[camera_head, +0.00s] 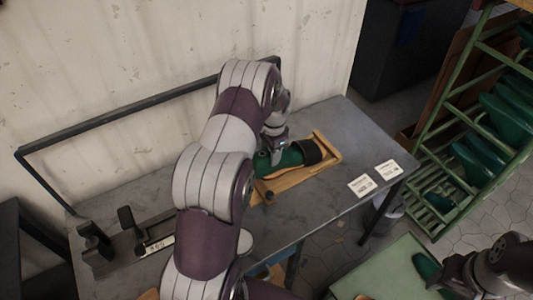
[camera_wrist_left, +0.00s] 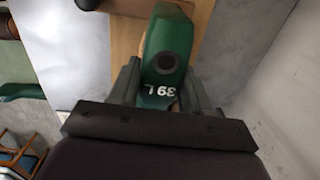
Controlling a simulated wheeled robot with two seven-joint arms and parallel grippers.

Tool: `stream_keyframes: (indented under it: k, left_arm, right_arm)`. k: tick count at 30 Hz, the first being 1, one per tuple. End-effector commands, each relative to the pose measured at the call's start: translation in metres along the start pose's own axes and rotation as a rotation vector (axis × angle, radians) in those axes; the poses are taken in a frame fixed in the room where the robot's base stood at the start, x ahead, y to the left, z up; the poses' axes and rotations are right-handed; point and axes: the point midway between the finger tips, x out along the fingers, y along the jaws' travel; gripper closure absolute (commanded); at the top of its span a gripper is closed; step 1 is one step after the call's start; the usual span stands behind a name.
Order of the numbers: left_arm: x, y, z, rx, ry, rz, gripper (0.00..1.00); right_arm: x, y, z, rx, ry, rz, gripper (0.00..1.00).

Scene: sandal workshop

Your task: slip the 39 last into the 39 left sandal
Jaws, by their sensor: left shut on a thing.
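The green last (camera_head: 289,157), marked "39 L" in the left wrist view (camera_wrist_left: 168,45), is held by my left gripper (camera_head: 275,151). The fingers (camera_wrist_left: 168,92) are shut on either side of its heel end. The last lies along the sandal (camera_head: 298,171), its front end at the dark strap (camera_head: 312,151). How far it is inside the strap cannot be told. The sandal lies in a wooden tray (camera_head: 333,156) on the grey table. My right gripper (camera_head: 452,275) is at the lower right beside another green last (camera_head: 427,266); its jaws are unclear.
The grey table (camera_head: 325,210) has two white cards (camera_head: 361,185) at its right and a dark metal fixture (camera_head: 128,222) at its left. A green rack of lasts (camera_head: 470,160) stands at the right. A pale green table (camera_head: 390,268) is at the front right.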

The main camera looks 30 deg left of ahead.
Motion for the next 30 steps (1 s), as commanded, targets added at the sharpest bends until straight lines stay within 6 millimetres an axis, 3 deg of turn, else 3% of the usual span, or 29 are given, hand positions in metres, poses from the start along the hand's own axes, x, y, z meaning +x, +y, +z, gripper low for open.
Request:
stream_keyframes:
  k: [14, 30]
  left_arm:
    - [-0.001, -0.001, -0.007, -0.001, 0.002, -0.002, 0.83]
    - [-0.001, 0.0, -0.031, -0.001, 0.002, -0.002, 0.83]
  right_arm:
    - [0.001, 0.0, 0.0, 0.0, 0.0, 0.0, 0.48]
    - [0.005, 0.0, 0.001, 0.0, 0.0, 0.0, 0.48]
